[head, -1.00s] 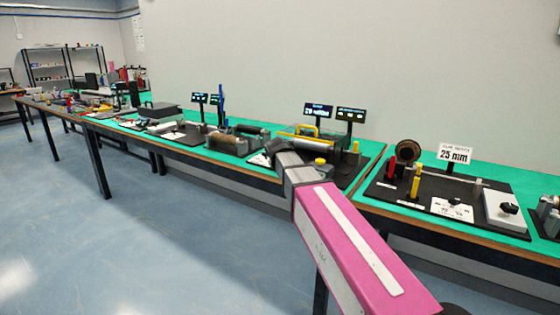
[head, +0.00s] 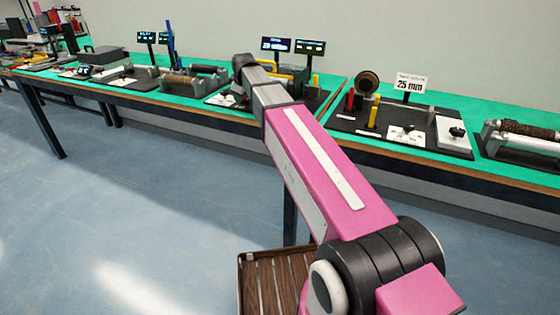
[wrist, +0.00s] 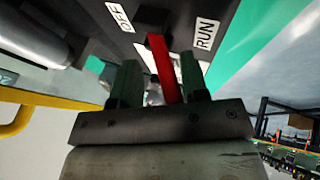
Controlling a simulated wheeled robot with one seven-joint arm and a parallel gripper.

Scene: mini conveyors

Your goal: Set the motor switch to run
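In the wrist view a red switch lever (wrist: 163,68) stands out from a dark panel (wrist: 185,14). A white OFF label (wrist: 119,16) is to its left and a white RUN label (wrist: 205,31) to its right. My gripper (wrist: 160,78) has its two dark green fingers on either side of the lever, apart, with the lever nearer the right finger. Whether that finger touches the lever I cannot tell. In the head view my arm reaches to a conveyor station, and my arm hides the switch and the gripper.
Two small displays (head: 275,44) stand behind the station. A board with a 25 mm sign (head: 410,83) is to the right. In the wrist view a yellow bar (wrist: 18,118) and a grey roller (wrist: 30,38) are at the left. The floor (head: 130,210) before the bench is clear.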

